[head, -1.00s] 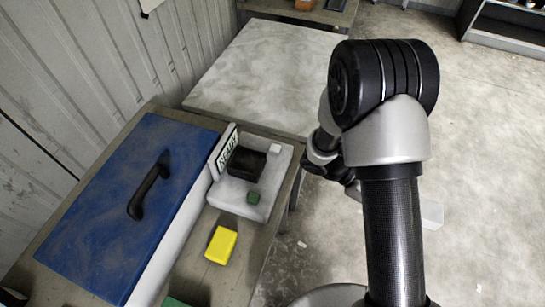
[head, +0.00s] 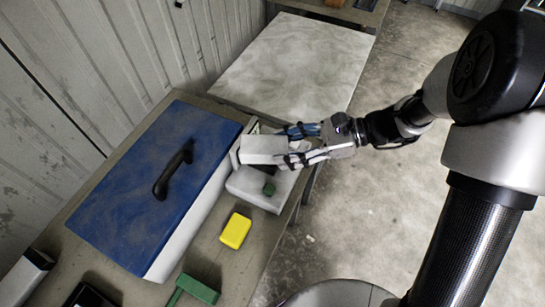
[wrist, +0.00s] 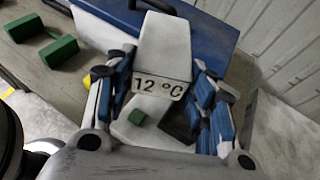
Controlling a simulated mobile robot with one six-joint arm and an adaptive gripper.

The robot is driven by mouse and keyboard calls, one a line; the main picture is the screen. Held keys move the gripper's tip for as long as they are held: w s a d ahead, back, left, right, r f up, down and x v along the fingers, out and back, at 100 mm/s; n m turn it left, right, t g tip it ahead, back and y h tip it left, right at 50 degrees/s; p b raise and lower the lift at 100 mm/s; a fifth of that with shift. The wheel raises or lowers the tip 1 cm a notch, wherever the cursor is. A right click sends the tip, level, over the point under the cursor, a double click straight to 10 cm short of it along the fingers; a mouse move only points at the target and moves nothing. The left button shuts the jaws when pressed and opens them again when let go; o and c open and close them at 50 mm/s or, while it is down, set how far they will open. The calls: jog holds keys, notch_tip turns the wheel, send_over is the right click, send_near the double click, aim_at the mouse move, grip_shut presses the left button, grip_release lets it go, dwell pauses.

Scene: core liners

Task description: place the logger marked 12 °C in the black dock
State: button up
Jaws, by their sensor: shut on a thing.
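My gripper (head: 290,146) is shut on a white block-shaped logger (head: 263,151). In the wrist view the logger (wrist: 165,50) sits between the blue-padded fingers (wrist: 158,78), and its label reads "12 °C". In the head view the gripper and logger are over the pale dock base (head: 247,187). The black dock recess (wrist: 178,124) shows partly beneath and beside the logger in the wrist view; in the head view it is mostly hidden. I cannot tell whether the logger touches the dock.
A small green cube (head: 268,188) is on the base's near part. A blue-lidded case (head: 150,185) with a black handle stands left of it. A yellow block (head: 235,231) and a green piece (head: 198,290) lie nearer. A bare pale table (head: 290,65) is behind.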

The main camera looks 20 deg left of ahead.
jog(key=w+a+r+m+t, duration=0.1)
jog(key=w+r+m+t, duration=0.4)
jog(key=w+t, duration=0.1)
jog(key=shift+y, duration=0.4)
jog(key=f+b, duration=0.1)
jog(key=f, duration=0.5)
jog(key=f+b, duration=0.2)
jog(key=f, duration=0.5)
jog(key=f+b, duration=0.2)
jog(key=f, duration=0.4)
jog(key=shift+a+f, duration=0.15)
jog(key=shift+a, duration=0.1)
jog(key=o, duration=1.2)
